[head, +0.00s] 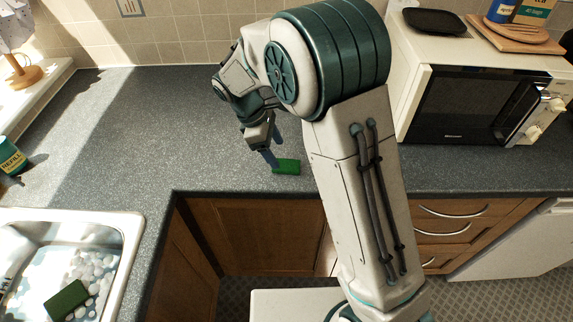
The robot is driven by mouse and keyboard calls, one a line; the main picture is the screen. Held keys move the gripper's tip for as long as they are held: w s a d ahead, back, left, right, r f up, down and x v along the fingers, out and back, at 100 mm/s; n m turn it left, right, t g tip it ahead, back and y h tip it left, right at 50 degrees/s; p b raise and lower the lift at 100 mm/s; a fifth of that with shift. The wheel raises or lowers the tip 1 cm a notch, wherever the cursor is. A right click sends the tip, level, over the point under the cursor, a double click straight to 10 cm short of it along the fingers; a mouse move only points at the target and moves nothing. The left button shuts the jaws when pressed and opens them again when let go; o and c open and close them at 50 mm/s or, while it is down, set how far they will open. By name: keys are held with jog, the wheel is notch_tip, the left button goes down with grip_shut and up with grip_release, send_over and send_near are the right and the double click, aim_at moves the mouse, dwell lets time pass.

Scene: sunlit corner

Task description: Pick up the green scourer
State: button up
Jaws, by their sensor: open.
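A small green scourer (287,166) lies flat on the dark speckled worktop (150,120), near its front edge, left of my arm's upright link. My gripper (268,153) points down just above and to the left of this scourer. The jaws are open, but they are small in the view. I cannot tell whether a finger touches the scourer. A second, darker green scourer (67,300) sits in the sink at the lower left, on pale suds or pebbles.
A white microwave (470,105) stands on the worktop at the right, with a board and tins on top. A metal sink (125,228) is at the lower left. A teal refill tin (11,157) stands at the left edge. The worktop left of my gripper is clear.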

aim_at(285, 164)
jog(key=p+x, duration=0.1)
jog(key=x, duration=0.4)
jog(key=c, duration=1)
jog(key=shift+c, duration=0.2)
jog(key=shift+r, duration=0.1)
